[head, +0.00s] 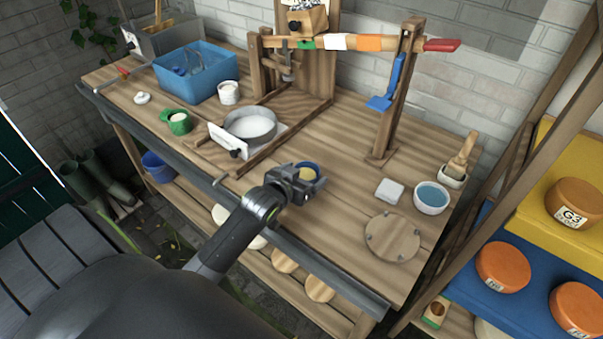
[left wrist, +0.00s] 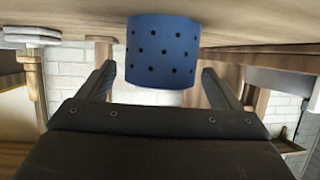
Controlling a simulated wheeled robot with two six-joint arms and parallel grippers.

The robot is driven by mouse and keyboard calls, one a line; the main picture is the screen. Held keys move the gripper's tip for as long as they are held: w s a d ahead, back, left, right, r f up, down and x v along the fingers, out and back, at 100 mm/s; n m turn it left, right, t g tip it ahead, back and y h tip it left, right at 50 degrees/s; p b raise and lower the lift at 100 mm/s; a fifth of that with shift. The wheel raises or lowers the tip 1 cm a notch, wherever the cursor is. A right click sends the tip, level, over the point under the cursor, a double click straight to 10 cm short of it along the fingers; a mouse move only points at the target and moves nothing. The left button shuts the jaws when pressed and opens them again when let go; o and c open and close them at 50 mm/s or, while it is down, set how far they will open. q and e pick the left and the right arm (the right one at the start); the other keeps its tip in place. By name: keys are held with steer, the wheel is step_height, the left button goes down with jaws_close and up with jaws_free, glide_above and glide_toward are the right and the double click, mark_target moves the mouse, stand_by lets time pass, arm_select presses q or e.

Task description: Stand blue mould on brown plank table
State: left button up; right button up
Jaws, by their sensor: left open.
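The blue mould (head: 303,166) is a small round cup with a pale yellowish inside, near the front edge of the brown plank table (head: 345,205). In the left wrist view the blue mould (left wrist: 163,52) shows rows of dark holes in its wall. The table shows at the top of that view, and the mould appears to stand upright on it. My left gripper (head: 306,182) is open at the mould, with one finger on each side. In the left wrist view gaps show between the mould and both fingers. My right gripper is not in view.
A round wooden lid (head: 393,238), a white block (head: 389,191) and a bowl of blue liquid (head: 431,198) lie to the right. A wooden press post (head: 395,100) stands behind. A metal pan (head: 250,124) and a blue tub (head: 195,75) are to the left.

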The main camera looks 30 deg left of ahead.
arm_select(q)
steer(key=v, duration=1.2)
steer(key=shift+r, duration=0.2)
steer(key=s+d+f+g+y, duration=0.1)
steer(key=s+f+g, duration=0.4)
steer(key=s, duration=0.4)
steer(key=s+d+f+g, duration=0.1)
steer(key=s+f+g, duration=0.35)
steer(key=s, duration=0.55)
step_height(320, 180, down, 26)
steer(key=s+a+g, duration=0.1)
steer(key=a+g, duration=0.1)
steer(key=s+d+f, duration=0.1)
steer(key=s+f, duration=1.3)
steer(key=s, duration=0.1)
steer(key=shift+d+f+g+h, duration=0.2)
steer(key=shift+d+g+h, duration=0.05)
steer(key=shift+g+h, duration=0.2)
